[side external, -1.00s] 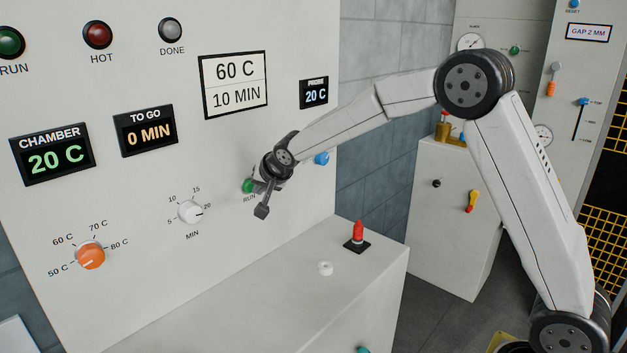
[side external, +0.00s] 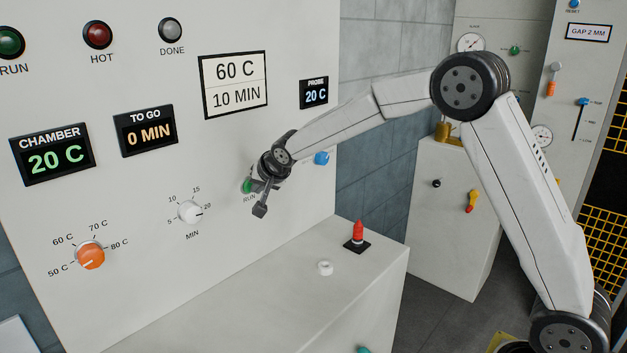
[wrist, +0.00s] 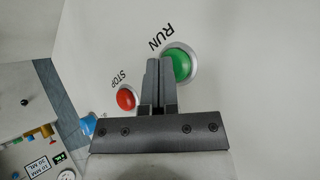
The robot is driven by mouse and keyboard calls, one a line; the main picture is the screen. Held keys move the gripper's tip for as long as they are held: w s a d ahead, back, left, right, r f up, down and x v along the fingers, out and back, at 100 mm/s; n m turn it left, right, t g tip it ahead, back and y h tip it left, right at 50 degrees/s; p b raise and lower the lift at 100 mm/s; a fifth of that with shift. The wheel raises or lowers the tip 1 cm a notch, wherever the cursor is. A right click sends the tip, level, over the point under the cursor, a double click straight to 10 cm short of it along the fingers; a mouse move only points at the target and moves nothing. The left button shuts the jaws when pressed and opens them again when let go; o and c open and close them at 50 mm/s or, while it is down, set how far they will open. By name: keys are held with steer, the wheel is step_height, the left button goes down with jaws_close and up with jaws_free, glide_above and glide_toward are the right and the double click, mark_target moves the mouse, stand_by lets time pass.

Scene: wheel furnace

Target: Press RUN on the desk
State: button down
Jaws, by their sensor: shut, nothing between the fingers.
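The green RUN button (side external: 247,187) is on the pale upright panel, right of the minute dial and partly hidden by my gripper. In the wrist view the RUN button (wrist: 182,66) is a green dome in a pale ring, below its RUN label. My gripper (side external: 253,185) is shut and empty, close in front of the panel at this button. In the wrist view my closed fingers (wrist: 157,64) overlap the button's left edge. I cannot tell whether they touch it. The RUN lamp (side external: 8,42) at upper left is dark green.
A red STOP button (wrist: 126,99) sits beside RUN. A blue knob (side external: 321,158) is on the panel to the right. The minute dial (side external: 190,212) and orange temperature dial (side external: 90,255) are left. A ledge below carries a red-topped piece (side external: 357,232) and white ring (side external: 325,268).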

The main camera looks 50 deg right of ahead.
steer(key=shift+s, duration=0.1)
stand_by(0.4)
steer(key=shift+s, duration=0.65)
steer(key=shift+s, duration=0.1)
steer(key=s, duration=0.5)
steer(key=shift+s, duration=0.4)
steer(key=shift+s+f, duration=0.1)
stand_by(0.7)
steer(key=s+f+n+g, duration=0.3)
steer(key=s+f+n, duration=0.1)
steer(key=s, duration=0.8)
steer(key=s+a+f+n+g+y, duration=0.1)
steer(key=s+f+n+g, duration=0.2)
steer(key=s, duration=1)
step_height(320, 180, down, 3)
steer(key=shift+s+f+n, duration=0.2)
steer(key=shift+s+n, duration=0.05)
steer(key=shift+n, duration=0.55)
